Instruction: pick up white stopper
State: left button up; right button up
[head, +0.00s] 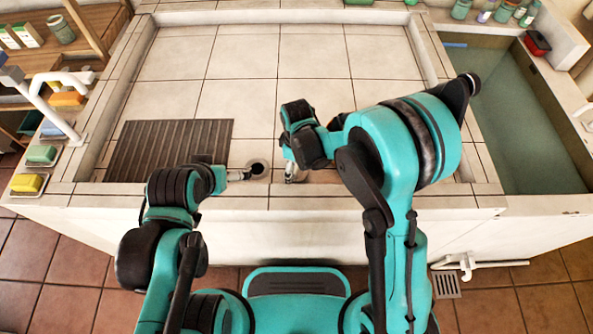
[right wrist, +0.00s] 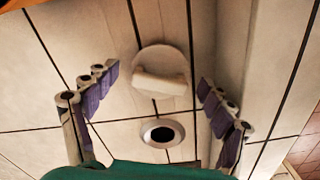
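The white stopper (right wrist: 162,58) is a round disc with a raised bar-shaped handle. It lies flat on the pale tiles in the right wrist view, beside the round drain hole (right wrist: 162,132) with its metal rim. My right gripper (right wrist: 158,80) is open, with one purple-padded finger on each side of the stopper and gaps between. In the head view my right gripper (head: 292,173) points down at the basin's near edge, and I cannot make out the stopper there.
A dark ribbed mat (head: 165,148) lies at the left of the tiled basin. A water-filled trough (head: 515,120) is on the right. Soaps (head: 28,183) and a white tap (head: 45,95) line the left edge. The basin's middle tiles are clear.

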jog(key=c, duration=0.9)
jog(key=shift+s, duration=0.1)
